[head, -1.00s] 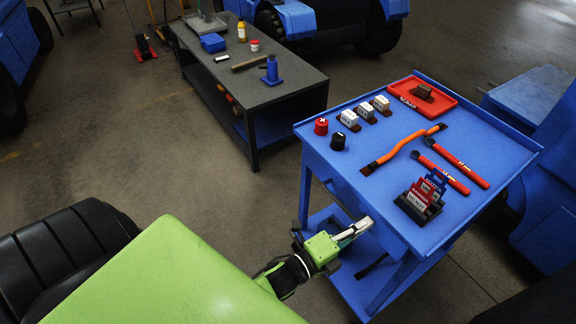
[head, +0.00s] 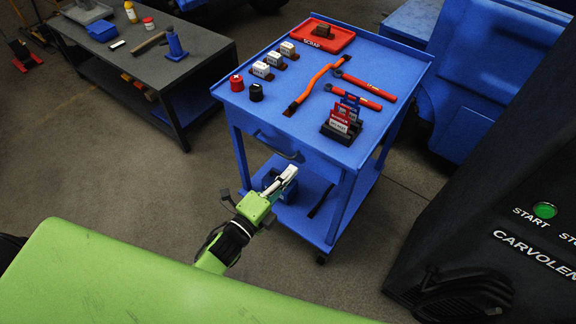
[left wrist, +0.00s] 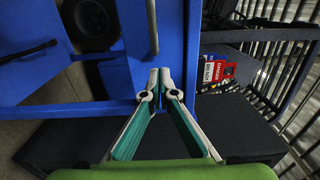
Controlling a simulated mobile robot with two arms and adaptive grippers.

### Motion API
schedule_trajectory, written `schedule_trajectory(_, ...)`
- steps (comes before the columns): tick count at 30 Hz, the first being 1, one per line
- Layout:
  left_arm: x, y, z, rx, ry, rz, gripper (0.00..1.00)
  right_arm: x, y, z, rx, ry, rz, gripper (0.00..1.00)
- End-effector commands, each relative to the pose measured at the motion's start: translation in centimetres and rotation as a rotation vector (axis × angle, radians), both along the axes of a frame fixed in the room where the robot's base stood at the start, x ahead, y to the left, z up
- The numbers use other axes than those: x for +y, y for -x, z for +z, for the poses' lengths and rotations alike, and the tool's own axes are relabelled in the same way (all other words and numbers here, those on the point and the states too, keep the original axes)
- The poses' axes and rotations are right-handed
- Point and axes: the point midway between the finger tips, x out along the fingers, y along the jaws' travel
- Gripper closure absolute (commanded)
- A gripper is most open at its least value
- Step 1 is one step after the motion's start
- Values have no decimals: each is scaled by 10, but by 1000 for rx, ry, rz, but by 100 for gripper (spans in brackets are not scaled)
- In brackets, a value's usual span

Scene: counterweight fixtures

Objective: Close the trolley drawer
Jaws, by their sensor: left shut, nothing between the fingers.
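The blue trolley (head: 323,216) stands in the middle of the head view. Its drawer (head: 312,166) is in the side facing me, under the top, with a dark bar handle (head: 273,146). The drawer front looks close to flush; I cannot tell whether a small gap is left. My left gripper (head: 291,172) is shut and empty, just in front of and below the drawer front; contact is unclear. The left wrist view shows its closed fingertips (left wrist: 160,76) close to blue trolley panels, with the handle (left wrist: 152,27) beyond them. My right gripper is out of view.
A dark workbench (head: 147,70) stands at the left. A black console (head: 500,215) with a green start button is at the right. Floor between bench and trolley is clear.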

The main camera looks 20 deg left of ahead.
Motion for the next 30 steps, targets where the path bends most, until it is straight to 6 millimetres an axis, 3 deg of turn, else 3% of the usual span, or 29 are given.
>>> schedule_trajectory(3, 7, 20, 0, 5, -1, 1, 100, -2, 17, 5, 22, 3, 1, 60)
schedule_trajectory(6, 12, 36, -1, 7, -1, 1, 100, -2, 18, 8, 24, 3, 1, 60)
schedule_trajectory(12, 24, 68, -1, 7, -1, 1, 100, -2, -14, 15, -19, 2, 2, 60)
schedule_trajectory(15, 28, 79, -2, 6, 0, 0, 100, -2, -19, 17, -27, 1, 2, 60)
schedule_trajectory(26, 32, 88, -4, 9, 2, 2, 100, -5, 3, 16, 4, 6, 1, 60)
schedule_trajectory(29, 35, 89, -22, 63, 36, 19, 100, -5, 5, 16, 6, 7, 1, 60)
schedule_trajectory(30, 38, 89, -38, 110, 64, 33, 100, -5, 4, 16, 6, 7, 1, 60)
